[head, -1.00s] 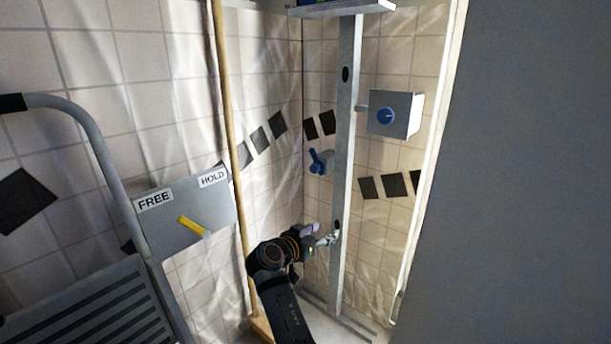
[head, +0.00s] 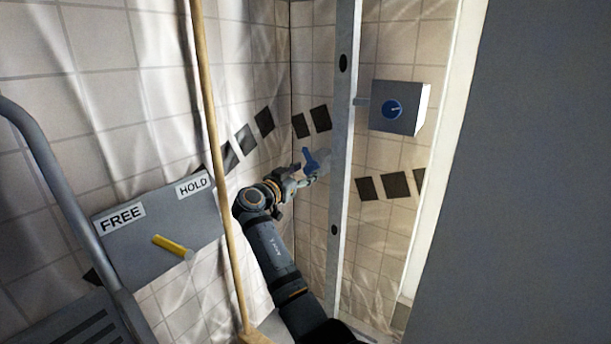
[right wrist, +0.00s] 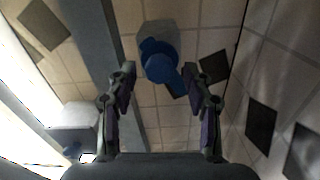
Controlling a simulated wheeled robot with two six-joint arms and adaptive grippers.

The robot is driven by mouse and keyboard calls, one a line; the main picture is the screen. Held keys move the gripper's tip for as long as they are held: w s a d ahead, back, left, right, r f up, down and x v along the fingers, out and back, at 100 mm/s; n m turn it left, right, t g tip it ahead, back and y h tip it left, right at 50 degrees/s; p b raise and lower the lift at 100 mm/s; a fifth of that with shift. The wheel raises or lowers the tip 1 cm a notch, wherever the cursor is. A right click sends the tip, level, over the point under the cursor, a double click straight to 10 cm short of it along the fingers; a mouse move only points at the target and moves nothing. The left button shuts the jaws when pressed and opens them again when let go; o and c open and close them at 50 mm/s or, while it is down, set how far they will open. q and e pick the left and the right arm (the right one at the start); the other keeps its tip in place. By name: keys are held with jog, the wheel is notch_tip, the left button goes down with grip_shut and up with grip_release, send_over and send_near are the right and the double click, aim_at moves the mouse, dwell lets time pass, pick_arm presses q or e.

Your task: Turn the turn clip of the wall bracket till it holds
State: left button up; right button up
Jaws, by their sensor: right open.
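The blue turn clip (head: 309,161) sits on its pale grey wall bracket (head: 322,158), left of the upright metal post. In the right wrist view the clip (right wrist: 160,62) has a round hub and a tab slanting down to the right, with the bracket (right wrist: 158,33) behind it. My right gripper (head: 300,174) is open, its fingers close to the clip. In the right wrist view the right gripper (right wrist: 159,78) has its two fingertips either side of the clip's tab. Whether they touch it cannot be told. My left gripper is not in view.
A metal post (head: 341,130) stands right of the clip, with a grey box with a blue knob (head: 401,107) beyond it. A wooden pole (head: 210,130) stands left of my right arm. A grey board (head: 160,225) reads FREE and HOLD and carries a yellow lever (head: 171,245).

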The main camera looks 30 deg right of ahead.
jog(key=shift+w+d, duration=0.15)
jog(key=shift+d, duration=0.35)
